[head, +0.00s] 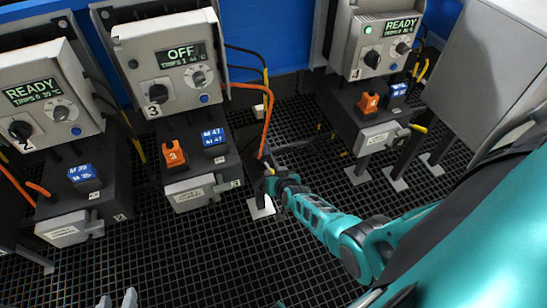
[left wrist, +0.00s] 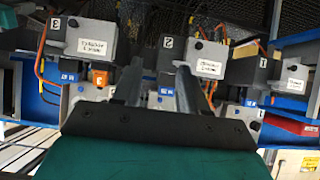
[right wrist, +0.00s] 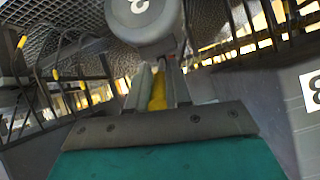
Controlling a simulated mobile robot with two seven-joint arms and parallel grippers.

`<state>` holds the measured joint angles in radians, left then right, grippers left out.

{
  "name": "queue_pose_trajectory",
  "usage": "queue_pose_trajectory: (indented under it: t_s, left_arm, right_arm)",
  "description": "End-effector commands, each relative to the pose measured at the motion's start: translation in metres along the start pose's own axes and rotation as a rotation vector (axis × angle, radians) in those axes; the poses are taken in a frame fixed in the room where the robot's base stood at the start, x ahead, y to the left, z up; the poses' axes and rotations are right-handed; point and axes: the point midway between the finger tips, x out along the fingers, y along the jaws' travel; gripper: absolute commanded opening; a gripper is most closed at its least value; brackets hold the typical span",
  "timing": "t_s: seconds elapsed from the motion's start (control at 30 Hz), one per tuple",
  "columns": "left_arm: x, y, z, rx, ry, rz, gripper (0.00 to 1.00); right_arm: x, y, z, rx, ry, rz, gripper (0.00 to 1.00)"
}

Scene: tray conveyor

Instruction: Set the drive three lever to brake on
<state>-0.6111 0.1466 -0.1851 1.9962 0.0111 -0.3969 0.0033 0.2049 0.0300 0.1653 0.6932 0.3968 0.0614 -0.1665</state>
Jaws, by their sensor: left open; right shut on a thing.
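The drive three cabinet (head: 165,65) shows OFF on its display. Below it is the drive three motor unit (head: 195,190) with an orange tag marked 3 (head: 173,153). My right gripper (head: 269,184) is at the right side of this unit. In the right wrist view it is shut on a yellow lever handle (right wrist: 158,92), below a grey rounded housing (right wrist: 143,22). In the head view the gripper hides the lever, so its setting cannot be read. My left gripper (head: 118,301) is open and empty at the bottom edge; it also shows in the left wrist view (left wrist: 157,92).
Drive two's cabinet (head: 40,100) at left and drive four's cabinet (head: 375,45) at right both read READY. Drive four's yellow lever (head: 417,128) sticks out to the right. Orange and black cables hang beside the units. The grating floor (head: 200,260) in front is clear.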

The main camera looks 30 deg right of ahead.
Motion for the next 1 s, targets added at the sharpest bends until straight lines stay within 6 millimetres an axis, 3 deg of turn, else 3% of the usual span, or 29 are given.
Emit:
queue_pose_trajectory:
  t_s: [0.67,0.7,0.93,1.0]
  left_arm:
    - [-0.0063,-0.005,-0.0018,0.005,-0.001,-0.014,0.43]
    - [-0.0063,-0.005,-0.0015,0.004,-0.002,-0.014,0.43]
    - [-0.0065,-0.0053,-0.0008,0.004,-0.005,-0.014,0.43]
    - [-0.0066,-0.0053,-0.0005,0.004,-0.006,-0.014,0.43]
  right_arm:
    - [-0.001,-0.0023,-0.0024,0.003,-0.069,0.01,0.0]
    - [-0.0011,-0.0023,-0.0025,0.003,-0.068,0.01,0.22]
    - [-0.001,-0.0018,-0.0035,0.002,-0.065,0.011,0.44]
    - [-0.001,-0.0016,-0.0038,0.002,-0.065,0.011,0.44]
